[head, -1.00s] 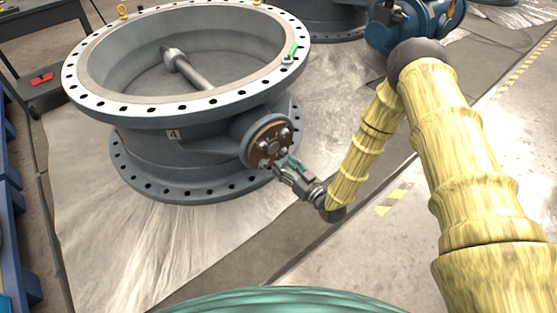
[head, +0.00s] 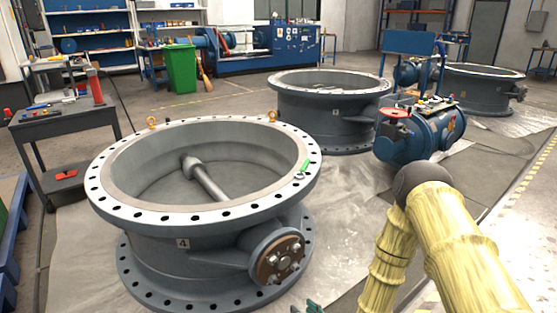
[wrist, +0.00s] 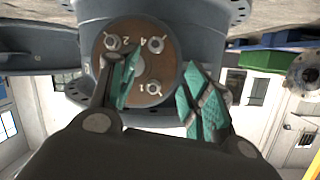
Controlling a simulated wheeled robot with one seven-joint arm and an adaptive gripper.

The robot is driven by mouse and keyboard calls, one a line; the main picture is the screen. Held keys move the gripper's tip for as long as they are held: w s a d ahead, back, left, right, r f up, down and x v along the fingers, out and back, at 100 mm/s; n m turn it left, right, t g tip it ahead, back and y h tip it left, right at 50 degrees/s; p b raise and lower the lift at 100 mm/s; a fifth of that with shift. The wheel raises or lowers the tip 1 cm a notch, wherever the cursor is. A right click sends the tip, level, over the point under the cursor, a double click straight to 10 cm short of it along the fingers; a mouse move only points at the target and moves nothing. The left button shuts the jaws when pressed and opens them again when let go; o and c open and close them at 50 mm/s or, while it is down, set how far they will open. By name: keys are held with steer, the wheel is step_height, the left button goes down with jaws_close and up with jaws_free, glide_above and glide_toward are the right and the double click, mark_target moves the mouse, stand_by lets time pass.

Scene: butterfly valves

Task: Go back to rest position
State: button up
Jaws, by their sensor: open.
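My gripper (wrist: 160,90) is open and empty in the wrist view, with green pads on its two fingers. Behind the fingers is the brown round flange cover (wrist: 155,88) with bolts and marked numbers, on the side of the large grey valve. In the head view the same cover (head: 281,258) is on the right side of the valve body marked 4 (head: 200,262). Only a bit of green of my gripper (head: 314,308) shows at the bottom edge there. My arm in yellow sleeves runs down the right side, and its lower part is cut off by the frame.
A green-handled tool (head: 302,168) lies on the valve's rim. A blue machine (head: 420,128) stands behind my arm. A second grey valve (head: 328,108) stands farther back. A dark tool cart (head: 62,122) is at the left. Open floor lies at the right.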

steer(key=s+d+f+m+g+h, duration=0.25)
steer(key=s+d+g, duration=0.2)
steer(key=s, duration=0.75)
steer(key=s+d+f+m+g+h, duration=0.1)
steer(key=s+d+f+g+h, duration=0.25)
steer(key=s, duration=0.85)
steer(key=s+d+m+g+h, duration=0.15)
steer(key=s+d+g, duration=0.35)
steer(key=s, duration=0.7)
step_height(320, 180, up, 31)
steer(key=p, duration=3.1)
steer(key=shift+s+d+t, duration=0.2)
steer(key=shift+d+t, duration=0.2)
steer(key=shift+d, duration=0.05)
steer(key=shift+h, duration=0.25)
steer(key=shift+c, duration=0.4)
